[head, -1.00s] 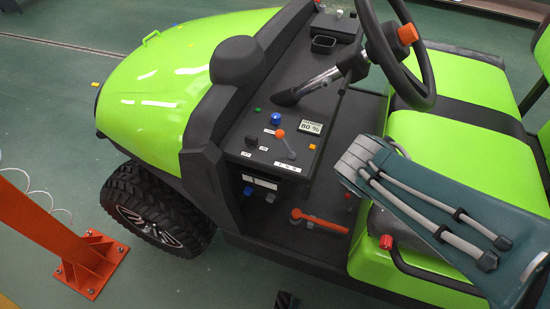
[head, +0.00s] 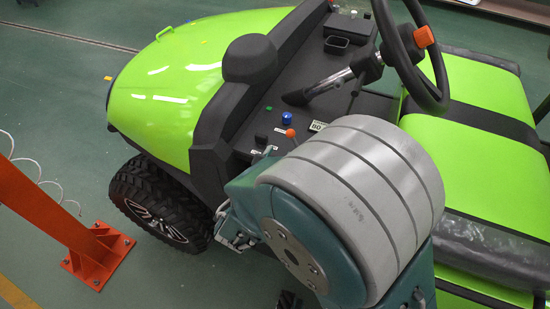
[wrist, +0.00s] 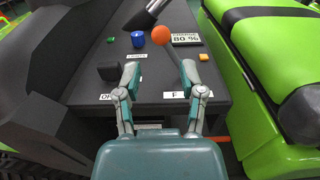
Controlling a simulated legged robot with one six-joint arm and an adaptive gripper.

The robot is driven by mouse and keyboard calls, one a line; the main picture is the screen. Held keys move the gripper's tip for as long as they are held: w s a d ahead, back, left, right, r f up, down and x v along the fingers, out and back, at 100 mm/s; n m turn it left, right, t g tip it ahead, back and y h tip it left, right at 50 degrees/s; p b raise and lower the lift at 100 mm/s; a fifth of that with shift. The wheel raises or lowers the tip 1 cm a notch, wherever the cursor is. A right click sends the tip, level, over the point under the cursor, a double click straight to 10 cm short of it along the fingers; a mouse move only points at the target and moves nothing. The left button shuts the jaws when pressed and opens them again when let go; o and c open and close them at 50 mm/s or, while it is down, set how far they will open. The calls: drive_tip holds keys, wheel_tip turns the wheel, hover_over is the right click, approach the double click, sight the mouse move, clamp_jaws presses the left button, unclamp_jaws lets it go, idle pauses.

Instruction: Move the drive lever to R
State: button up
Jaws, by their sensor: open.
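The drive lever has an orange ball knob (wrist: 185,37) on a thin stem, standing on the dark dashboard panel (wrist: 160,78) in the wrist view. Its knob also shows in the head view (head: 290,132). My gripper (wrist: 161,68) is open and empty, with its two fingers over the panel. The right fingertip overlaps the lever's stem in the picture; I cannot tell whether they touch. The knob appears beyond the fingertips. A white label with an F (wrist: 174,95) lies below, and the right finger partly covers the label row. The lever's base is hidden.
A blue knob (wrist: 138,39), a black switch (wrist: 109,71) and a display reading 80 % (wrist: 186,40) surround the lever. The steering column (wrist: 145,14) is above. The green seat (wrist: 250,70) borders the panel on the right. An orange post (head: 60,215) stands at left.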

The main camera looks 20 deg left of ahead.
sight(289, 137)
drive_tip(key=w, duration=0.6)
drive_tip(key=shift+w+d, duration=0.25)
drive_tip(key=shift+w, duration=0.15)
drive_tip(key=c, duration=0.6)
drive_tip(key=shift+c, duration=0.2)
